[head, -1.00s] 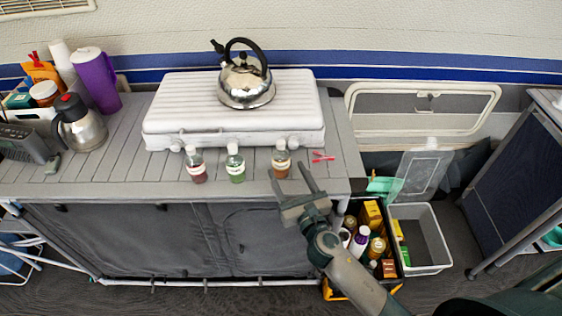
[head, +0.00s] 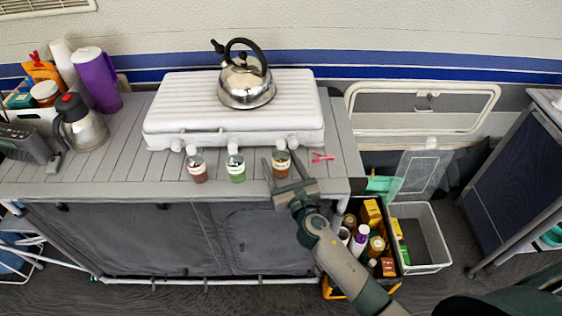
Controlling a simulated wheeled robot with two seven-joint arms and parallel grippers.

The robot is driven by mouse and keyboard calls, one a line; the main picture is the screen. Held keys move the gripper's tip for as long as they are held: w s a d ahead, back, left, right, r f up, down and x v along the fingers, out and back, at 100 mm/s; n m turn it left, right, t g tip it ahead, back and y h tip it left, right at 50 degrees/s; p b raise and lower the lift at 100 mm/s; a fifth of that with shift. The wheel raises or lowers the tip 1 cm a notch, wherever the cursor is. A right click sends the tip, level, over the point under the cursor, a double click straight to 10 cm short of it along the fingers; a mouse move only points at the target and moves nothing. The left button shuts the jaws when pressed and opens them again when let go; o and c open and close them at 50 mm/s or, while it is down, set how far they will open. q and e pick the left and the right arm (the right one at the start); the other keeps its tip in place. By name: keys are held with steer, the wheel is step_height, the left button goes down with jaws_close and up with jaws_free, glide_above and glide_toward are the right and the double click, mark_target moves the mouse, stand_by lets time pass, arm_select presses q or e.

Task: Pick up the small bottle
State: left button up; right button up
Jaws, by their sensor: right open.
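Three small bottles stand upright in a row along the front of the grey slatted counter in the head view. One is a red-filled bottle (head: 197,167), one a green-filled bottle (head: 236,166), and one a brown-filled bottle (head: 281,161) at the right. My right gripper (head: 282,164) is open at the counter's front edge. Its two fingers point away from me and appear on either side of the brown-filled bottle. I cannot tell whether they touch it. My left gripper is not in view.
A white stove box (head: 235,105) with a steel kettle (head: 246,82) stands behind the bottles. A red peg (head: 322,157) lies right of the brown bottle. A steel jug (head: 80,124) and purple pitcher (head: 97,80) stand at left. Crates, including a grey bin (head: 425,240), sit on the floor at right.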

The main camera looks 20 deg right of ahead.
mark_target(285, 157)
steer(key=c, duration=1)
steer(key=shift+r, duration=0.1)
steer(key=shift+r+p, duration=0.35)
steer(key=shift+r, duration=0.2)
steer(key=r, duration=0.2)
steer(key=r+p, duration=0.1)
steer(key=shift+d+r, duration=0.2)
steer(key=shift+d, duration=0.05)
steer(key=d+r, duration=0.2)
steer(key=d, duration=0.1)
steer(key=w+d+r, duration=0.1)
steer(key=d+r, duration=0.1)
steer(key=d, duration=0.2)
steer(key=d+r, duration=0.2)
steer(key=d, duration=0.2)
steer(key=shift+w+r+b, duration=0.15)
steer(key=shift+w+b, duration=0.15)
steer(key=shift+w, duration=0.1)
